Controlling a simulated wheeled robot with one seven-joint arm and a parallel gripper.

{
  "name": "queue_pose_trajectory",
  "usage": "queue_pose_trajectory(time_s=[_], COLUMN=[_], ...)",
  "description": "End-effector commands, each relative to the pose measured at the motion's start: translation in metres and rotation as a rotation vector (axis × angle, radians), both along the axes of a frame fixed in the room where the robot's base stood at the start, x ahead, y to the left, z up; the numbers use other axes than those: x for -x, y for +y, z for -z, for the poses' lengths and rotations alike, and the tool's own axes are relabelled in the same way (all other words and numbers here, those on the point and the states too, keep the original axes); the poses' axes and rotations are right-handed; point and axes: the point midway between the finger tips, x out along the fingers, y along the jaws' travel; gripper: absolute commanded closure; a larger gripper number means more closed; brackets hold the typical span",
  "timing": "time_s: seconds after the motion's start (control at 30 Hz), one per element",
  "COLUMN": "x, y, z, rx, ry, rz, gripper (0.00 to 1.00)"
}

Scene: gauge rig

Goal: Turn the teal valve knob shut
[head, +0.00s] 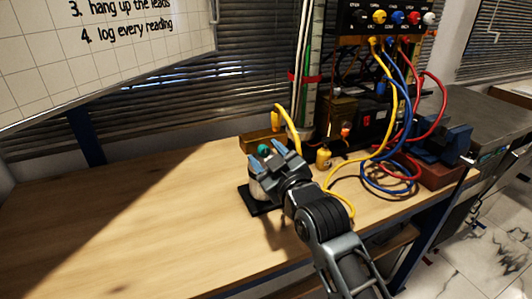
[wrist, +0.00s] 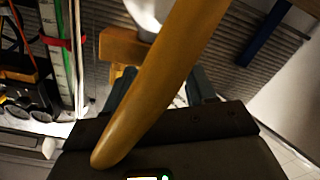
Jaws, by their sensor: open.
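The teal valve knob (head: 264,149) shows in the head view as a small teal patch at my gripper's fingertips. Below it is a pale valve body (head: 257,186) on a black base plate (head: 262,203) on the bench. My gripper (head: 269,155) is open, with its two fingers apart and the knob appearing between or just beyond them. I cannot tell whether they touch it. In the wrist view, both dark fingers show, but a large yellow bar or hose (wrist: 160,85) crosses close in front. I cannot make out the knob there.
A yellow curved hose (head: 290,122) rises just behind my gripper. Yellow, blue and red leads (head: 385,165) hang from a black panel (head: 375,18) to the right. A small yellow item (head: 323,157) stands nearby. The wooden bench (head: 130,215) is clear on the left.

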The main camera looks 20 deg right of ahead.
Motion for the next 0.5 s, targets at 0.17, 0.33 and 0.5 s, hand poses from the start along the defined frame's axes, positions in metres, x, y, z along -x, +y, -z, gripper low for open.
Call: queue_pose_trajectory(time_s=[0.17,0.33,0.5], x=[-0.0062,-0.0061,-0.006], y=[0.0003,0.0002,0.0001], z=[0.0,0.0001,0.0001], rx=[0.001,0.001,0.001], ry=[0.0,0.0,0.0], rz=[0.0,0.0,0.0], gripper=[0.45,0.45,0.59])
